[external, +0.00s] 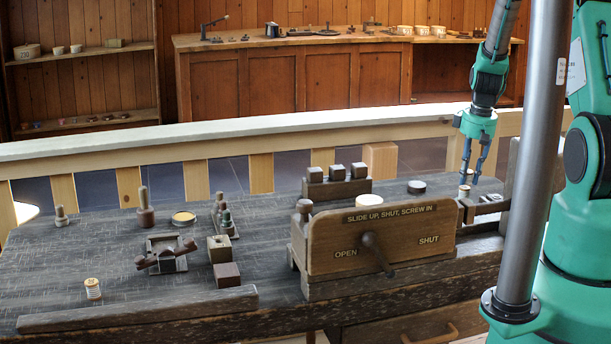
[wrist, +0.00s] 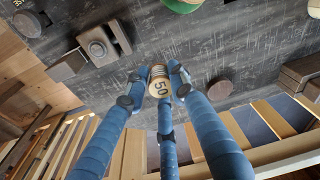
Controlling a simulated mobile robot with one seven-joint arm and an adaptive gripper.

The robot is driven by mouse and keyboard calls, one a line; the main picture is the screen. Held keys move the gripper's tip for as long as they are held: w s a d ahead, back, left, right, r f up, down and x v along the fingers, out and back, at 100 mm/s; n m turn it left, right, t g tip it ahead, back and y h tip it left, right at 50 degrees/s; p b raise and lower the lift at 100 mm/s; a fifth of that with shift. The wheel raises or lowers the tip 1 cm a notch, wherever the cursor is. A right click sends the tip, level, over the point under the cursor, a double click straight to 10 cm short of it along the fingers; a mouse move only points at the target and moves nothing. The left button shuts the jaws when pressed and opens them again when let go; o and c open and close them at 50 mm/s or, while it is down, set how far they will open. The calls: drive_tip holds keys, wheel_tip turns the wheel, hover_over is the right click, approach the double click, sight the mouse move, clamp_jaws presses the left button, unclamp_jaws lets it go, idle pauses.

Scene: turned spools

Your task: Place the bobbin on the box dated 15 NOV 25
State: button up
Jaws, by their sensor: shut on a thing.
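My gripper (external: 468,172) points down at the right end of the dark workbench. In the wrist view its blue fingers (wrist: 163,85) are closed around a small pale round piece (wrist: 159,86) marked "50", seen end-on. A similar pale banded spool (external: 92,288) stands at the bench's front left. No date "15 NOV 25" is readable, so I cannot tell which box carries it.
A wooden housing (external: 380,240) marked "SLIDE UP, SHUT, SCREW IN" stands left of my gripper. Round pale boxes (external: 422,30) stand on the back counter (external: 285,41). A pale rail runs behind the bench.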

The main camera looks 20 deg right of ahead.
sight(369, 199)
drive_tip(key=shift+a, duration=0.1)
drive_tip(key=s+a+r+n+p, duration=0.1)
drive_tip(key=s+a+r+n, duration=0.1)
drive_tip(key=s+a, duration=0.6)
drive_tip(key=s+a+r+n+p, duration=0.2)
drive_tip(key=s+a, duration=0.6)
drive_tip(key=a, duration=1.1)
drive_tip(key=shift+s+r+n+g, duration=0.2)
drive_tip(key=shift+r+n+g, duration=0.2)
drive_tip(key=shift+n, duration=0.1)
drive_tip(key=shift+w+a, duration=0.1)
drive_tip(key=w+a, duration=0.1)
drive_tip(key=w, duration=0.4)
drive_tip(key=w+f, duration=0.1)
drive_tip(key=w, duration=0.4)
drive_tip(key=w+a, duration=0.1)
drive_tip(key=w, duration=0.4)
drive_tip(key=shift+w+a+f+p, duration=0.3)
drive_tip(key=shift+w+a, duration=0.05)
drive_tip(key=shift+f, duration=1.75)
drive_tip(key=shift+f, duration=0.15)
